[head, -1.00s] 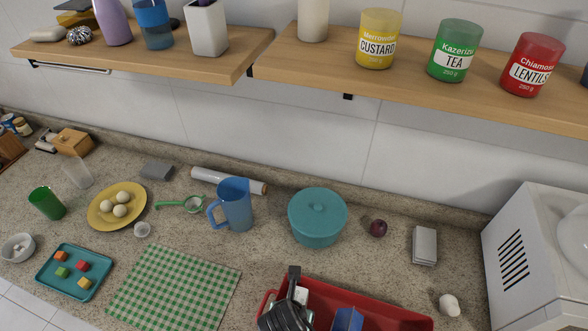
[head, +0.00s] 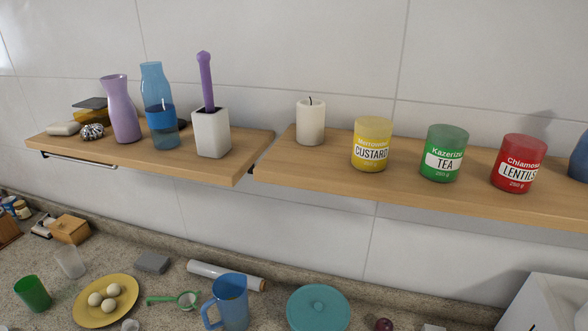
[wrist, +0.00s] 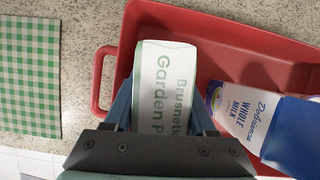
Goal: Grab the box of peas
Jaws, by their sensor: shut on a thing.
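The box of peas (wrist: 166,85) is white with green print reading "Garden P…" and shows in the wrist view. My gripper (wrist: 162,110) is shut on it, with one blue finger on each side. The box is at the left part of a red tray (wrist: 217,28); I cannot tell whether it touches the tray floor. In the head view now, the box, the tray and my gripper are out of the picture.
A blue and white milk carton (wrist: 267,120) lies in the tray right of the peas. A green checked cloth (wrist: 30,75) lies left of the tray.

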